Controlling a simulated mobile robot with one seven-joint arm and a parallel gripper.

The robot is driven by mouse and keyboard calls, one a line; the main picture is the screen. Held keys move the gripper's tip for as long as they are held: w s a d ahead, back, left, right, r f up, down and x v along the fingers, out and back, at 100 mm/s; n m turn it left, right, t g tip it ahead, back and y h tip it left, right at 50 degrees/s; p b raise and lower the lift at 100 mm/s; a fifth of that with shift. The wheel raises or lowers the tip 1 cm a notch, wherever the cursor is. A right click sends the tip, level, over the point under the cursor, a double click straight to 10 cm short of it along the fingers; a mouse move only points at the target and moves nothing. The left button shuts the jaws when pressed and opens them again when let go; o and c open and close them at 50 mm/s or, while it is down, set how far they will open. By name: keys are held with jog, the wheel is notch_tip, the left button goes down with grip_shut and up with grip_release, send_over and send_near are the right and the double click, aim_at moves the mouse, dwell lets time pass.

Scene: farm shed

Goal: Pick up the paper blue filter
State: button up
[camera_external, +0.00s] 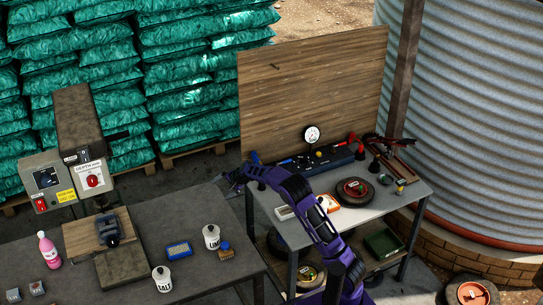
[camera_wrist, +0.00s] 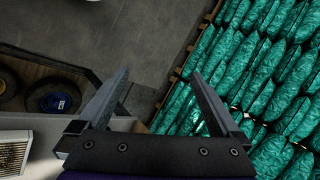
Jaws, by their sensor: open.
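My gripper (camera_external: 233,180) is at the back left corner of the right table, well away from that item. In the wrist view my gripper (camera_wrist: 160,77) has its two fingers spread, with nothing between them but floor behind. The blue item does not show there. A pale ridged item (camera_wrist: 14,150) shows at the lower left of the wrist view, partly cut off.
The left table (camera_external: 195,210) also holds a pink bottle (camera_external: 48,250), a salt jar (camera_external: 161,279), another white jar (camera_external: 211,237) and a machine (camera_external: 90,180). The right table (camera_external: 365,215) is cluttered, with a backboard (camera_external: 315,90). Green sacks (camera_external: 205,60) stand behind.

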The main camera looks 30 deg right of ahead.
jog(key=s+a+f+m+g+y, duration=0.2)
jog(key=a+f+m+g, duration=0.1)
jog(key=a+f, duration=0.45)
jog(key=m+g+y+b, duration=0.1)
jog(key=m+g+y, duration=0.2)
jog(key=m+g, duration=0.1)
send_near(175, 250)
jog(key=b+x, duration=0.2)
jog(key=x, duration=0.7)
jog(key=shift+s+b, duration=0.1)
jog(key=shift+b, duration=0.3)
jog(key=shift+r, duration=0.1)
jog(key=c, duration=1.2)
